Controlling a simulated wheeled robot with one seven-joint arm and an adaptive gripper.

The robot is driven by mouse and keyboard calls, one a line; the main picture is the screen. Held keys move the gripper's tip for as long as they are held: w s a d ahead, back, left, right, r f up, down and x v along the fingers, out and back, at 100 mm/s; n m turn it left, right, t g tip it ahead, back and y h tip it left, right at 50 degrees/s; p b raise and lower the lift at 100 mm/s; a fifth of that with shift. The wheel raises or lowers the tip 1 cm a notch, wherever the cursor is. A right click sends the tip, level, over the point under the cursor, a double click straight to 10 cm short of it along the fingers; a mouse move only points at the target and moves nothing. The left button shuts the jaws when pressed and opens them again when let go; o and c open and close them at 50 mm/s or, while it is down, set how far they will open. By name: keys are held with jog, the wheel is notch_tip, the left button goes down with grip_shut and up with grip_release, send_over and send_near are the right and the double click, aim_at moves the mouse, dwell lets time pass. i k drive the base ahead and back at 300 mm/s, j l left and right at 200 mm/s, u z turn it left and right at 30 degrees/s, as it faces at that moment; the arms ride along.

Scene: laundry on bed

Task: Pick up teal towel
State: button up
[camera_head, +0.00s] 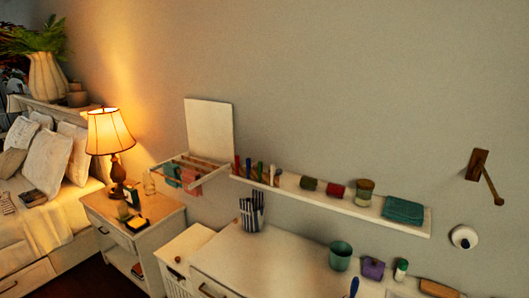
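A folded teal towel (403,210) lies flat on the right end of a narrow white wall shelf (345,208), above the desk. A second, smaller teal cloth (172,173) hangs on a wall drying rack (165,161) to the left, beside a reddish cloth (191,180). My gripper is not in this view, so its state and its place relative to the towel are not shown.
A cup, a red block and a green block stand left of the towel. Below is a white desk (265,265) with a pen holder (251,213), a teal cup (340,256) and a purple box (373,268). A nightstand with a lit lamp (110,135) and a bed stand left.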

aim_at(169, 168)
jog(key=k+l+z, duration=0.25)
jog(key=l+z, duration=0.2)
jog(key=l, duration=0.3)
jog(key=k+l+z, duration=0.25)
jog(key=l, duration=0.15)
jog(key=i+u, duration=0.1)
jog(key=u, duration=1.55)
jog(key=i+j+u, duration=0.2)
jog(key=i, duration=0.3)
jog(key=i+j+u, duration=0.2)
jog(key=i+j, duration=0.15)
jog(key=i, duration=0.15)
jog(key=i+j+u, duration=0.2)
jog(key=i, duration=0.3)
jog(key=i+u, duration=0.15)
jog(key=i, duration=0.4)
jog(key=i+z, duration=0.1)
jog(key=i, duration=0.5)
jog(key=i+j+z, duration=0.1)
jog(key=i, duration=0.55)
jog(key=i+j+z, duration=0.1)
jog(key=i, duration=0.5)
